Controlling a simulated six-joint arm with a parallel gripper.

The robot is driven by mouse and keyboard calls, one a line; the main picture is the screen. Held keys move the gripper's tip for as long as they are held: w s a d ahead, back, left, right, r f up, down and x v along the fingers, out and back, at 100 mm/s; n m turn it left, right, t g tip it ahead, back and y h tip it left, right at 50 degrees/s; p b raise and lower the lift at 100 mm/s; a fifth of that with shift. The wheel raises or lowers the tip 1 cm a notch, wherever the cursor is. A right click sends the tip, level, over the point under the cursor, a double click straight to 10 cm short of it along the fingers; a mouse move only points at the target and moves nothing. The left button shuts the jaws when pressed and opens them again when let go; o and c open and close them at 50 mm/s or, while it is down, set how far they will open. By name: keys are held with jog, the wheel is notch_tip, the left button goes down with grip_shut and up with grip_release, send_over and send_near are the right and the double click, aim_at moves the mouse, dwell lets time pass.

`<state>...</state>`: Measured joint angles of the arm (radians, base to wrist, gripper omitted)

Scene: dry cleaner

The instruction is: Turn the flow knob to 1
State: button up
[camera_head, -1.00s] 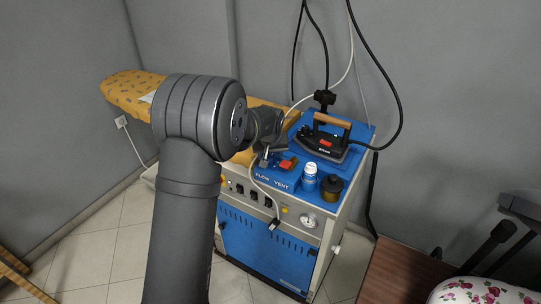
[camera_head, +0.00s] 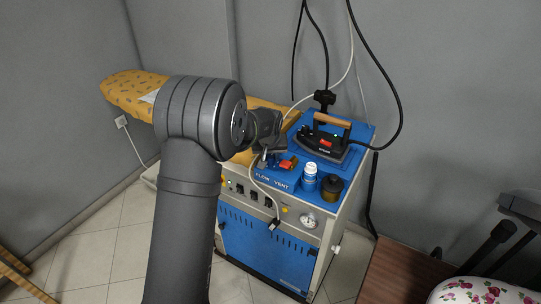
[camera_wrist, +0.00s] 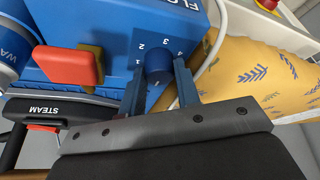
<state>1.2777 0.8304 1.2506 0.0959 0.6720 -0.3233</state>
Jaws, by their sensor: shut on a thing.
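The flow knob (camera_wrist: 158,62) is a small blue round knob on the blue top of the steam unit. Printed numbers 1 to 4 stand around it in the wrist view. My gripper (camera_wrist: 160,72) has one finger on each side of the knob and is shut on it. I cannot surely tell which number the knob's mark faces. In the head view my gripper (camera_head: 264,157) is at the unit's front-left edge, above the FLOW label, and mostly hides the knob.
A red vent lever (camera_head: 287,163) is close to the right of my gripper. A white-capped bottle (camera_head: 309,177) and a dark jar (camera_head: 331,187) stand farther right. An iron (camera_head: 325,146) rests behind. A yellow ironing board (camera_head: 130,92) lies left, and a pale hose passes near the knob.

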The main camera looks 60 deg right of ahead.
jog(key=m+g, duration=0.1)
jog(key=m, duration=0.1)
jog(key=m+g, duration=0.1)
jog(key=m, duration=0.2)
jog(key=shift+w, duration=0.2)
jog(key=m+g, duration=0.2)
jog(key=m, duration=0.4)
jog(key=shift+w, duration=0.1)
jog(key=shift+m, duration=0.3)
jog(key=o, duration=1)
jog(key=shift+c, duration=0.2)
jog(key=v, duration=1.7)
jog(key=shift+w+d+r, duration=0.25)
jog(key=shift+w, duration=0.05)
